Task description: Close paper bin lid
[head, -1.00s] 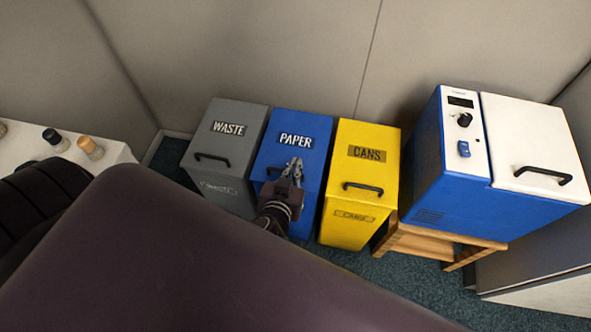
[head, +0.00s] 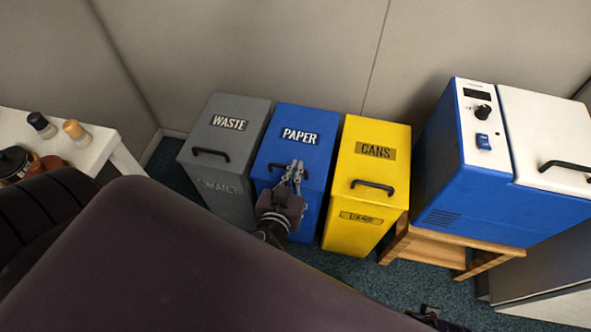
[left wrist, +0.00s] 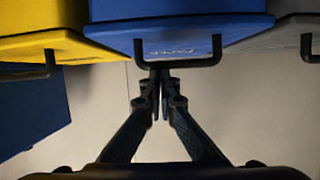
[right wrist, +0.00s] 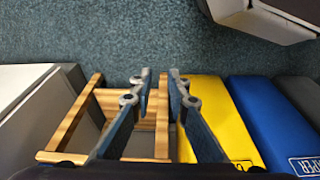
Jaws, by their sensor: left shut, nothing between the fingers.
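The paper bin (head: 315,152) is blue with a white PAPER label, between the grey and yellow bins. Its lid looks down, about level with the neighbouring lids. My left gripper (head: 294,172) is shut and empty in front of the lid, over its black handle, which it mostly hides. In the left wrist view the handle (left wrist: 205,62) hangs across the blue front, and the fingertips (left wrist: 160,76) are close to it; contact cannot be told. My right gripper (right wrist: 160,78) is open and empty, above the floor by the wooden stand; a dark part of it shows at the head view's bottom edge.
The grey waste bin (head: 235,110) and yellow cans bin (head: 372,133) stand close on either side. A blue and white box (head: 475,195) sits on a wooden stand (head: 420,245) at right. A white table (head: 100,150) with jars is at left. A wall stands behind.

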